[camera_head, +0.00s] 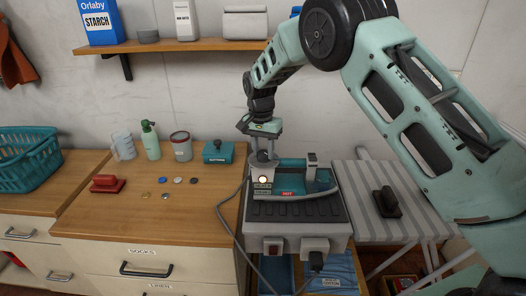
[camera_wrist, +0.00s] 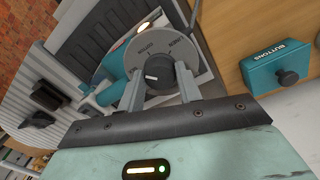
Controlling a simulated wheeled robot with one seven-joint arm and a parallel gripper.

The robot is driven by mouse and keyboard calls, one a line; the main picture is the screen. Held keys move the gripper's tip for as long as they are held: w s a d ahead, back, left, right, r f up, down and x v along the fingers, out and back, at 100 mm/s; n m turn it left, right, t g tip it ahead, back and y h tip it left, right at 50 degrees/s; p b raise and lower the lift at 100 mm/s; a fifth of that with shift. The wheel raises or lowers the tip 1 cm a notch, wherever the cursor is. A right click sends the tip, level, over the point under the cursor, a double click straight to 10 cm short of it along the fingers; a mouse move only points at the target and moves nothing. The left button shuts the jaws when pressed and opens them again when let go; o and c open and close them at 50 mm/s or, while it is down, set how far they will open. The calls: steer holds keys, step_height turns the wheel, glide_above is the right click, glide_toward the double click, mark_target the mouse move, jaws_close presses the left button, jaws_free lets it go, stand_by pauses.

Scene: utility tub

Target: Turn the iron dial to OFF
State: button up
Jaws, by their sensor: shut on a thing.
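My gripper (camera_head: 264,153) points down over the iron's left end. Its two fingers are shut on the knob, one on each side, as the wrist view (camera_wrist: 160,84) shows. A lamp (camera_head: 263,180) glows beside a red HOT label (camera_head: 287,193).
A grey cord (camera_head: 222,212) hangs left of the stand (camera_head: 300,230). A teal BUTTONS box (camera_head: 218,152), a can (camera_head: 181,146), a bottle (camera_head: 151,141) and several buttons are on the counter. A striped ironing board (camera_head: 365,180) stands to the right.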

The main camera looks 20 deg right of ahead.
steer(key=n+b, duration=0.1)
steer(key=n, duration=0.6)
steer(key=shift+d, duration=0.1)
steer(key=n, duration=0.6)
steer(key=shift+n+t, duration=0.4)
steer(key=n, duration=0.3)
steer(key=shift+d+r+n, duration=0.1)
steer(key=shift+d+n, duration=0.05)
steer(key=shift+n, duration=0.15)
steer(key=n, duration=0.3)
steer(key=shift+n, duration=0.3)
steer(key=n+p, duration=0.1)
steer(key=n, duration=0.5)
steer(key=shift+p, duration=0.35)
steer(key=shift+n, duration=0.4)
steer(key=o, duration=1)
